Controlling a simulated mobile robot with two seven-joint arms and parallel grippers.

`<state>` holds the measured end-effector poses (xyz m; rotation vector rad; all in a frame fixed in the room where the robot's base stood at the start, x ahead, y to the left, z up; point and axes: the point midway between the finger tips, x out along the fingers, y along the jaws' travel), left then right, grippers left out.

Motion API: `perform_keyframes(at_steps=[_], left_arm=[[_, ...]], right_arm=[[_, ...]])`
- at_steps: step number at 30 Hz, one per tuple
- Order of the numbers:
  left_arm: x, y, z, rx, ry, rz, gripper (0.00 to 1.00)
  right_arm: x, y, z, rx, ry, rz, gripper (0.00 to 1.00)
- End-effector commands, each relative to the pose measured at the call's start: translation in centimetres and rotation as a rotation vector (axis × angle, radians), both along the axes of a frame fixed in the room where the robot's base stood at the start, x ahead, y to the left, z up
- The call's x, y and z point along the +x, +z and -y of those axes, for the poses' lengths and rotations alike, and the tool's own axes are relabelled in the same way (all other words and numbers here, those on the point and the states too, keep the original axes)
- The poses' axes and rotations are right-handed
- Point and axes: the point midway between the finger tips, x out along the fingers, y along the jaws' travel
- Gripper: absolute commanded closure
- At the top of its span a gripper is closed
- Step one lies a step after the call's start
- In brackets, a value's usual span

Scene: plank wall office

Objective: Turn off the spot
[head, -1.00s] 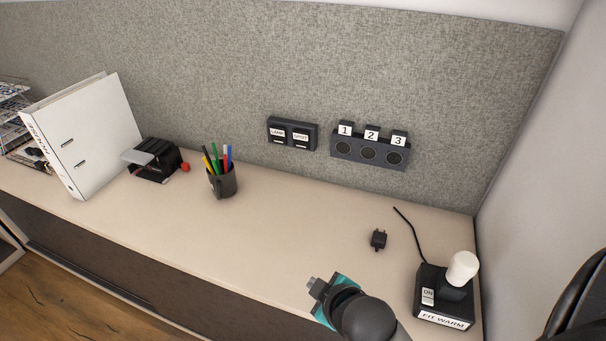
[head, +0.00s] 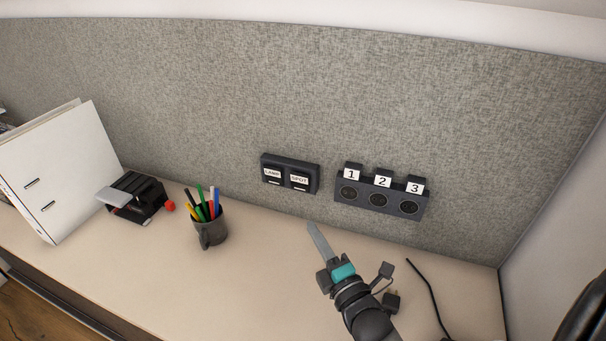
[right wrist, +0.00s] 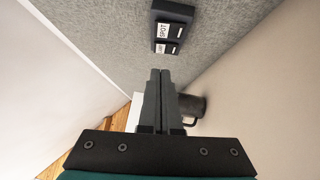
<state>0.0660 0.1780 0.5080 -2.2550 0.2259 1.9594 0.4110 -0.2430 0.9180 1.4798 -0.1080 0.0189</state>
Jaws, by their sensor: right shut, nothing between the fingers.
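A dark switch panel (head: 290,158) is on the grey felt partition. It has two rockers, labelled LAMP (head: 273,175) on the left and SPOT (head: 300,181) on the right. In the right wrist view the panel (right wrist: 157,15) is ahead of the fingers, with SPOT (right wrist: 164,30) beyond LAMP (right wrist: 162,48). My right gripper (head: 312,227) is shut and empty, below and in front of the panel, apart from it. Its two fingers lie together in the right wrist view (right wrist: 160,73). My left gripper is not in view.
A socket block (head: 337,191) numbered 1, 2, 3 is right of the panel. A pen cup (head: 211,234), a black desk box (head: 140,198) with a red ball (head: 170,206) and a white binder (head: 60,165) stand left. A small black plug (head: 391,303) lies near my right arm.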

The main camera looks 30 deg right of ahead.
Motion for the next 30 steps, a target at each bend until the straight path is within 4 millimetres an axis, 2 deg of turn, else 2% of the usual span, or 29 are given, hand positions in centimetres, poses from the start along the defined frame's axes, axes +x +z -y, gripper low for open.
perform_keyframes(at_steps=[9,14,17,24,30], left_arm=[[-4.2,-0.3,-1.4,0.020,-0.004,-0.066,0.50],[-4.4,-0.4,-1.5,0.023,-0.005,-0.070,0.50],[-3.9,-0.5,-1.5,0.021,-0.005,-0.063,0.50],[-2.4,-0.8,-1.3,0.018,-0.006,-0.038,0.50],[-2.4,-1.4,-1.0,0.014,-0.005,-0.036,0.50]], right_arm=[[0.0,0.0,0.0,0.000,0.000,0.001,1.00],[0.7,0.1,0.0,0.001,0.000,0.003,1.00],[1.8,0.2,0.1,0.002,0.001,0.005,1.00],[5.8,0.6,0.3,0.000,0.000,0.005,1.00],[9.2,0.8,0.5,0.001,0.000,0.004,1.00]])
